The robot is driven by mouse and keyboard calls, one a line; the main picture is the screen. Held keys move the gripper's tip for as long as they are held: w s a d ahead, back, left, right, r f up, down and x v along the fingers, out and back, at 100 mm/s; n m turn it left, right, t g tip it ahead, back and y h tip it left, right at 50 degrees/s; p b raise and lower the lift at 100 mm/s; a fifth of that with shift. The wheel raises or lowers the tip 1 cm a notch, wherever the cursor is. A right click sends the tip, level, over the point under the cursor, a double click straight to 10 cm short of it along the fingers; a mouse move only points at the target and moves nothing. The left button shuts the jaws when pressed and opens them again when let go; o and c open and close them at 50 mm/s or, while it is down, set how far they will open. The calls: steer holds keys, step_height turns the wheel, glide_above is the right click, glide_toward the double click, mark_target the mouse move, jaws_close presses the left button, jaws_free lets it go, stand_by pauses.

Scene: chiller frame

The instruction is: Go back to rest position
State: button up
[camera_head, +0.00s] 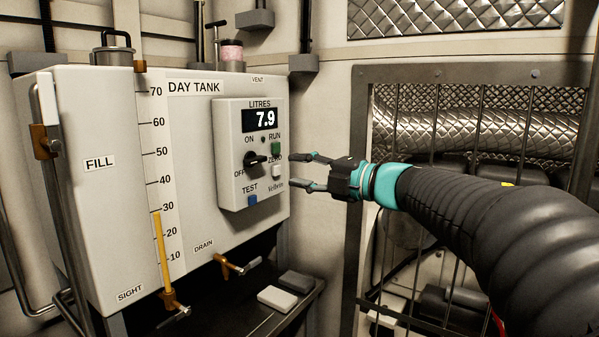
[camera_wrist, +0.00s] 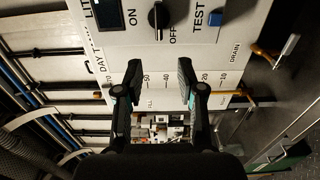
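My gripper (camera_head: 302,171) is open in the head view, its two fingers pointing left toward the grey control box (camera_head: 229,193) on the day tank. Nothing shows between the fingers. The fingertips appear close to the box's right side; I cannot tell the exact gap.
A metal guard frame (camera_head: 355,200) with bars stands behind my arm at right. A white block (camera_head: 277,298) and a grey block (camera_head: 297,281) lie on the dark shelf.

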steer(key=w+d+f+m+t+h, duration=0.3)
steer(key=w+d+m+t+h, duration=0.3)
steer(key=d+m, duration=0.3)
steer(key=s+d+f+m+g+h, duration=0.3)
steer(key=s+d+f+m+h, duration=0.2)
steer(key=d+f+m+h, duration=0.45)
steer(key=s+f+m+g+h+p, duration=0.1)
steer(key=s+f+m+g, duration=0.3)
steer(key=s, duration=0.4)
steer(key=s+f+m+g+h+p, duration=0.1)
steer(key=s+f+m+g+p, duration=0.15)
steer(key=s+f+m, duration=0.4)
steer(key=s+a+g+y+p, duration=0.1)
steer(key=s+a, duration=0.2)
steer(key=s, duration=0.4)
steer(key=s+a+g+y+p, duration=0.1)
steer(key=s+a, duration=0.3)
steer(key=s, duration=0.4)
steer(key=shift+s+a+r+y+p, duration=0.25)
steer(key=shift+a+r+y+p, duration=0.05)
steer(key=shift+y, duration=0.35)
